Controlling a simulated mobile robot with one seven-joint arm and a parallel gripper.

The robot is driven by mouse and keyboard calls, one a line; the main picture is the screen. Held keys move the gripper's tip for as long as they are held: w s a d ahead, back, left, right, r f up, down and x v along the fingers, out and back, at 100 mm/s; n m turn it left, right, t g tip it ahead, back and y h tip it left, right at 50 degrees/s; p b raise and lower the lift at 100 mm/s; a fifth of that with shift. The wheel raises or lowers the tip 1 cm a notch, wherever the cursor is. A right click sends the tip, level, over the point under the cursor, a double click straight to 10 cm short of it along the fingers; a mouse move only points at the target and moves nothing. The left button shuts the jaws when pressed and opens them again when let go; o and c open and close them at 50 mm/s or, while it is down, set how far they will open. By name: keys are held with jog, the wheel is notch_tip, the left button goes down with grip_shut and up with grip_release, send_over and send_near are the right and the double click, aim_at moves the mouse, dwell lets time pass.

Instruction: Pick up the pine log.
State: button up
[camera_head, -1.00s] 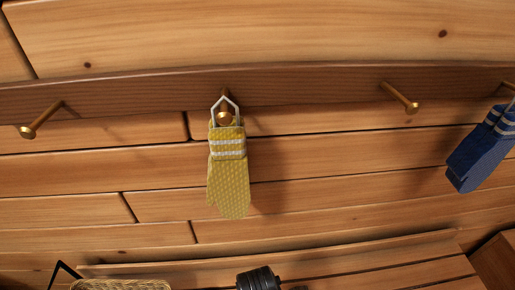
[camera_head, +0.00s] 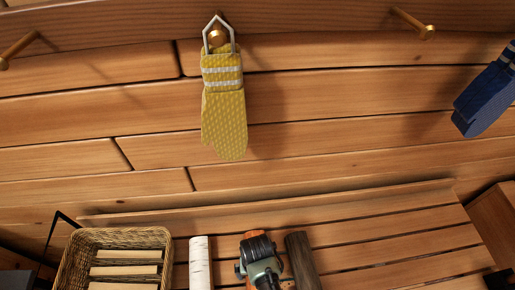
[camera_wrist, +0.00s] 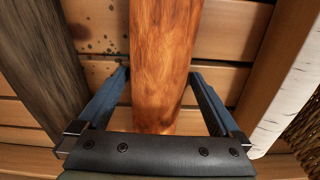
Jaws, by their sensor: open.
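The orange-brown log, which looks like the pine log (camera_wrist: 160,60), runs lengthwise through the middle of the wrist view. My gripper (camera_wrist: 158,74) is open, with one blue-grey finger on each side of this log and a gap on both sides. I cannot tell how far the fingertips are above the bench. In the head view my gripper and wrist cover most of the log; only an orange end (camera_head: 256,233) shows behind them.
A dark grey-brown log (camera_wrist: 38,60) and a white birch log (camera_wrist: 292,85) lie on either side. A wicker basket (camera_head: 72,262) with pale wooden pieces stands beside the birch on the slatted bench (camera_head: 400,240). Yellow (camera_head: 224,115) and blue (camera_head: 484,100) mittens hang above.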

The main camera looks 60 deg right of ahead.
grip_shut()
dwell(0.5)
jog(key=shift+r, duration=0.1)
